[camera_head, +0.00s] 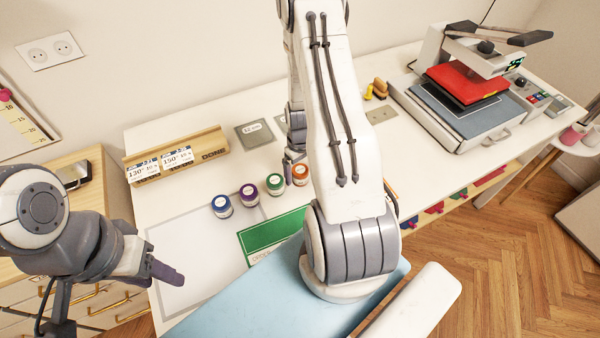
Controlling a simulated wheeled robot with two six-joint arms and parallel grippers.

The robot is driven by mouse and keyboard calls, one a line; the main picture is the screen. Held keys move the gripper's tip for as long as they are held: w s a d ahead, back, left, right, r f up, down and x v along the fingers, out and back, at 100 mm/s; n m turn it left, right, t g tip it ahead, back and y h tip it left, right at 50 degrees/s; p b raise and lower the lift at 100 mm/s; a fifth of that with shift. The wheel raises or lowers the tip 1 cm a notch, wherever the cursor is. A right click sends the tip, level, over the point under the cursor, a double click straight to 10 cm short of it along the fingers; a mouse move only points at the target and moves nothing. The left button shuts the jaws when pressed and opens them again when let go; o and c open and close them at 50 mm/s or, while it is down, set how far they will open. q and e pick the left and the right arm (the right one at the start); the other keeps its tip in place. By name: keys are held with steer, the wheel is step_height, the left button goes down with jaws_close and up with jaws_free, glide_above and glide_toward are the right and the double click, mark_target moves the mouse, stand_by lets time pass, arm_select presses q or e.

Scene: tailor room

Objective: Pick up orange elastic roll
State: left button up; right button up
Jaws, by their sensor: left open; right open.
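The orange elastic roll (301,175) is a small orange-sided cylinder with a pale top. It stands on the white table at the right end of a slanted row, and my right arm partly covers it. My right gripper (291,170) is open, pointing down at the orange roll's left side. Much of it is hidden behind my arm link, so I cannot tell whether it touches the roll. My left gripper (160,274) is open and empty at the lower left, by the table's left edge, far from the rolls.
Green (275,185), purple (249,195) and blue (222,206) rolls stand left of the orange one. A wooden card holder (212,142) is behind them. A green-and-white card (265,240) lies in front. A heat press (465,100) stands at right.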

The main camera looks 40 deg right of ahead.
steer(key=c, duration=1.4)
steer(key=shift+c, duration=0.2)
